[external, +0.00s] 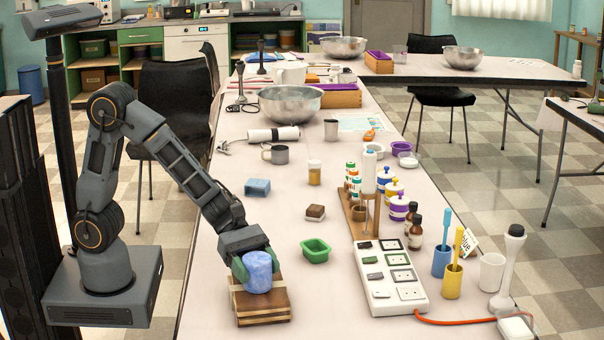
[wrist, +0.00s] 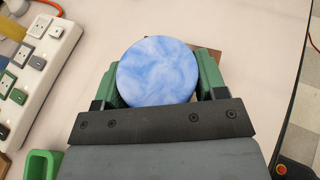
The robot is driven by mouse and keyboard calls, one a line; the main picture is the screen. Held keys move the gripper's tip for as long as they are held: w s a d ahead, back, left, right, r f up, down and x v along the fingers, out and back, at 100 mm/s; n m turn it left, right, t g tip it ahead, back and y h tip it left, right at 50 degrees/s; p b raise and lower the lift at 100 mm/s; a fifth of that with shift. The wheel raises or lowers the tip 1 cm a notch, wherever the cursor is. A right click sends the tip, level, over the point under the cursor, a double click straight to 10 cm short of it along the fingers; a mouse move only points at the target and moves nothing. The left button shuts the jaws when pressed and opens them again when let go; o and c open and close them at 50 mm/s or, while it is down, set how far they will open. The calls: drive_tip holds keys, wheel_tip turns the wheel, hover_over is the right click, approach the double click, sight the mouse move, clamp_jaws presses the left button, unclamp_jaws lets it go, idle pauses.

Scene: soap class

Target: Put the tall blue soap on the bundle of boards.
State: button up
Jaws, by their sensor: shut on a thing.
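The tall blue soap (external: 258,271) is a marbled blue, upright cylinder in the external view. My gripper (external: 255,268) is shut on it, with green fingers on either side. The wrist view shows the soap's round top (wrist: 157,70) between the two fingers (wrist: 157,85). The bundle of boards (external: 262,308), striped light and dark wood, lies under the soap at the table's near end. The soap appears over the bundle's upper part; whether it touches the boards is hidden. In the wrist view only a brown corner of the boards (wrist: 210,56) shows past the soap.
A green mold (external: 316,251) stands just right of the boards. A white power strip (external: 390,277) lies farther right. The table is clear left of the boards.

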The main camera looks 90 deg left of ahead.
drive_tip(key=o, duration=1.1)
drive_tip(key=shift+f, duration=0.1)
drive_tip(key=shift+c, duration=0.2)
drive_tip(key=shift+r, duration=0.25)
drive_tip(key=s+a+r+m+g+y+p, duration=0.1)
drive_tip(key=s+a+r+m+y, duration=0.1)
drive_tip(key=s+a+m+y, duration=0.4)
drive_tip(key=s+a+r+m+g+y+p, duration=0.1)
drive_tip(key=s+a+m+g+y, duration=0.1)
drive_tip(key=s+a+m+y, duration=0.3)
drive_tip(key=shift+s+a+r+m+g+y+p, duration=0.35)
drive_tip(key=shift+s+a+m, duration=1.85)
drive_tip(key=shift+a+m, duration=3.55)
drive_tip(key=shift+d+m, duration=0.75)
drive_tip(key=shift+d, duration=0.05)
